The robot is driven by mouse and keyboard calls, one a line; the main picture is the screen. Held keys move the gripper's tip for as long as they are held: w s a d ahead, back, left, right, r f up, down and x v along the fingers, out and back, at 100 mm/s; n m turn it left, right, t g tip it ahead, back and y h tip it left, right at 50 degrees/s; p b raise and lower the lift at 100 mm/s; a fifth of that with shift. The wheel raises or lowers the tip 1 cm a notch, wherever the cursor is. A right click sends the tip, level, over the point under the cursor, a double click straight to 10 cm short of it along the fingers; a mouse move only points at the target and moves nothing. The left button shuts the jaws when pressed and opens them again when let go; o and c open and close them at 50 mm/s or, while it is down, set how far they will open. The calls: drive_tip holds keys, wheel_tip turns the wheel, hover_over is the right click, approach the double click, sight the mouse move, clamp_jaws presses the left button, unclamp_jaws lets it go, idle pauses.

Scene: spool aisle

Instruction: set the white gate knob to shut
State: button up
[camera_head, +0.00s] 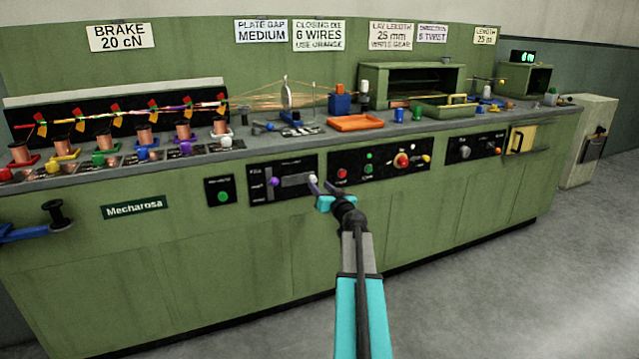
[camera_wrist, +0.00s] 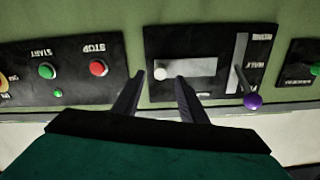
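The white gate knob (camera_head: 313,179) is on a black panel (camera_head: 257,197) on the front of the green bench. It sits at the right end of a pale horizontal plate in the head view. In the wrist view, which is turned over, the knob (camera_wrist: 161,72) is at the plate's left end. My gripper (camera_head: 324,187) is open in front of the panel. In the wrist view its two fingertips (camera_wrist: 160,79) lie either side of the knob. I cannot tell whether either finger touches it. The gate's position labels are too small to read.
A purple knob (camera_head: 273,182) on a vertical slot is on the same panel, to the left. The panel to the right has a red stop button (camera_head: 342,174), a green start button (camera_head: 368,170) and a red knob (camera_head: 401,160). The floor (camera_head: 480,270) is clear.

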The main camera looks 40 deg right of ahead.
sight(315, 181)
drive_tip(key=shift+x, duration=2.1)
clamp_jaws()
